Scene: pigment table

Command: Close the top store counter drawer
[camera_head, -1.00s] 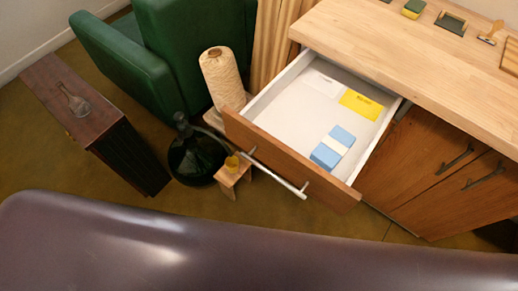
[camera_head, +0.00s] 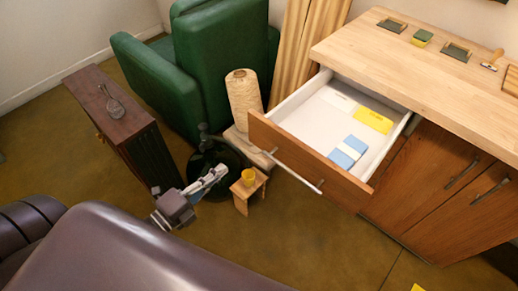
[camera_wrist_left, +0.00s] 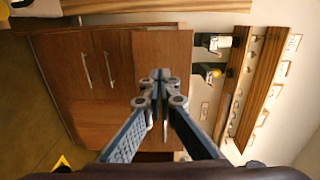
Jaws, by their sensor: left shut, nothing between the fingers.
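The top store counter drawer (camera_head: 312,160) stands pulled open from the wooden counter (camera_head: 430,60) in the head view. Its brown front has a long pale bar handle (camera_head: 296,170). A blue block, a yellow card and a white card lie inside it. My left gripper (camera_head: 218,174) is to the left of the drawer front and apart from the handle, near the dark glass bottle. In the left wrist view my left gripper (camera_wrist_left: 161,76) is shut and empty, its fingertips together in front of brown wooden panels. My right gripper is not in view.
A small wooden stool (camera_head: 250,188) with a yellow cup (camera_head: 248,176), a dark bottle (camera_head: 212,155) and a twine cone (camera_head: 243,98) stand left of the drawer. A green armchair (camera_head: 205,80) and dark cabinet (camera_head: 112,112) are farther left.

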